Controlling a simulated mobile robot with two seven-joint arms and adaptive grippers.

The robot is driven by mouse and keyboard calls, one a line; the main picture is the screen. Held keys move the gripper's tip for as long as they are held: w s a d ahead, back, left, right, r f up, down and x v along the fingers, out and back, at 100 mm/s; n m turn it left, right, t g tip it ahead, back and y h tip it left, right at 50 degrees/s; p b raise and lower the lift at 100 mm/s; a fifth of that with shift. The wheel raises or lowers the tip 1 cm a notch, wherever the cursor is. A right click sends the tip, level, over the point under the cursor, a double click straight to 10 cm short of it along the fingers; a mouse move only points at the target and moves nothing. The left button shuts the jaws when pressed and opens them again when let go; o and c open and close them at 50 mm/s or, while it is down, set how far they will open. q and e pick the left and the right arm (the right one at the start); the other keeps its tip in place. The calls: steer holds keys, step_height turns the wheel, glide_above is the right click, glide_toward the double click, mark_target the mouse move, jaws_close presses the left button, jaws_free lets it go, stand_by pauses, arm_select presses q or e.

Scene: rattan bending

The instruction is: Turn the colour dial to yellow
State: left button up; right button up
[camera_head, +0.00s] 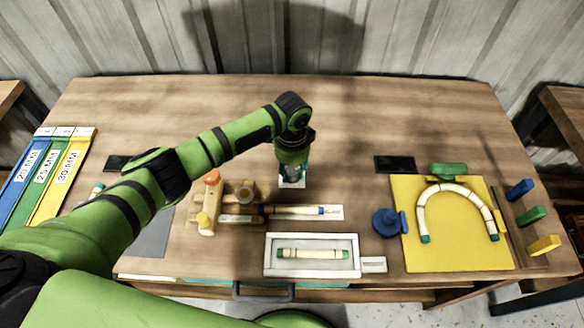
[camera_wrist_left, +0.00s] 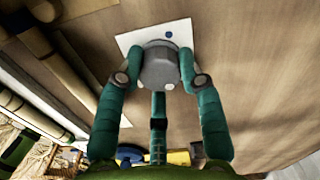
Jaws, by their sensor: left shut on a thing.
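The colour dial is a grey round knob (camera_wrist_left: 161,66) on a white plate (camera_wrist_left: 127,41). In the left wrist view a blue dot (camera_wrist_left: 169,34) shows on the plate just beyond the knob. No yellow mark shows on the plate, and I cannot tell where the dial points. My left gripper (camera_wrist_left: 160,78) has its teal fingers closed around the knob from both sides. In the head view the left gripper (camera_head: 292,170) points down over the plate (camera_head: 292,183) near the table's middle and hides the knob. My right gripper is not in view.
A wooden fixture (camera_head: 207,222) with an orange knob and a labelled rod (camera_head: 300,211) lie close in front of the dial. A white tray (camera_head: 268,262) holds a short rod. A yellow board (camera_head: 410,252) with a bent rattan arch is at right. Table behind the dial is clear.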

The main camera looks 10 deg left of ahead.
mark_target(292, 171)
arm_select(q)
steer(key=shift+s+f, duration=0.1)
steer(key=o, duration=1.1)
steer(key=shift+o, duration=0.2)
steer(key=shift+r, duration=0.4)
step_height(292, 171, up, 11)
steer(key=shift+r, duration=0.15)
